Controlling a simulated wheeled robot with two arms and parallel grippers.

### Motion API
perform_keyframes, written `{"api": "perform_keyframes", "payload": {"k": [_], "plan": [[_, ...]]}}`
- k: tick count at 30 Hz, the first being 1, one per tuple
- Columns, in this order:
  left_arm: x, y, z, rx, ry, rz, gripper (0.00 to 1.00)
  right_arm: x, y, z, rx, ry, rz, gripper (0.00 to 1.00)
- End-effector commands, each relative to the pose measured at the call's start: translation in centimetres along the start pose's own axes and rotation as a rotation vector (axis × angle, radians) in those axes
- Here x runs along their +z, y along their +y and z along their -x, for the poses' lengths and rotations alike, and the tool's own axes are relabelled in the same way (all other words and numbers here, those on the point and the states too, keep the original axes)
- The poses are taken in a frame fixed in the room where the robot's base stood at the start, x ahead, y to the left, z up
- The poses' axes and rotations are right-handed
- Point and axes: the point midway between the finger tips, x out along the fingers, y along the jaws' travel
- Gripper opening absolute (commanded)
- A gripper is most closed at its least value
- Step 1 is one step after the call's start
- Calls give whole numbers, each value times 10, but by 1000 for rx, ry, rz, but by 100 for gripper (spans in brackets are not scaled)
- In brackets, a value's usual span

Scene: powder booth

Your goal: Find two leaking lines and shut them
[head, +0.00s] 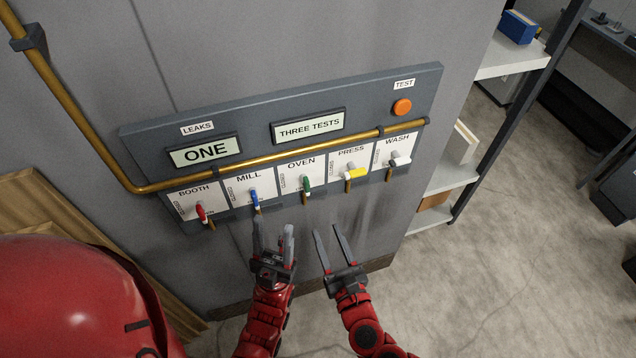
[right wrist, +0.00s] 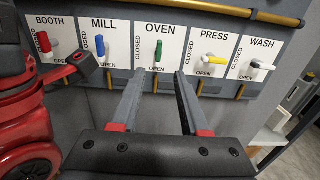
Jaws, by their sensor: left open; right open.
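The wall panel (head: 290,90) carries a LEAKS display (head: 205,151) reading ONE, a display (head: 308,126) reading THREE TESTS, and an orange TEST button (head: 402,107). The yellow PRESS lever (head: 357,173) and white WASH lever (right wrist: 264,65) lie sideways. My left gripper (head: 272,232) is open and empty below the MILL lever. My right gripper (head: 328,232) is open and empty below the OVEN lever, which shows between its fingertips in the right wrist view (right wrist: 158,82).
A brass pipe (head: 70,95) comes down the wall and runs across the panel above the levers. A shelf unit (head: 512,58) with a blue bin (head: 519,27) stands to the right. A wooden board (head: 60,215) leans at lower left.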

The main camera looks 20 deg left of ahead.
Motion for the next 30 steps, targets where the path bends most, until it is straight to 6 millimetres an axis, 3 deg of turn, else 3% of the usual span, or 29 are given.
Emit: {"api": "perform_keyframes", "payload": {"k": [18,24,30], "plan": [[-5,-1,-29,0,0,0,50,1,0,-121,-4,1,-8,45],[-5,-1,-30,0,0,0,50,-1,0,-148,-2,2,-8,45],[-5,-1,-30,0,0,0,50,-3,1,-158,3,6,-7,45]]}}
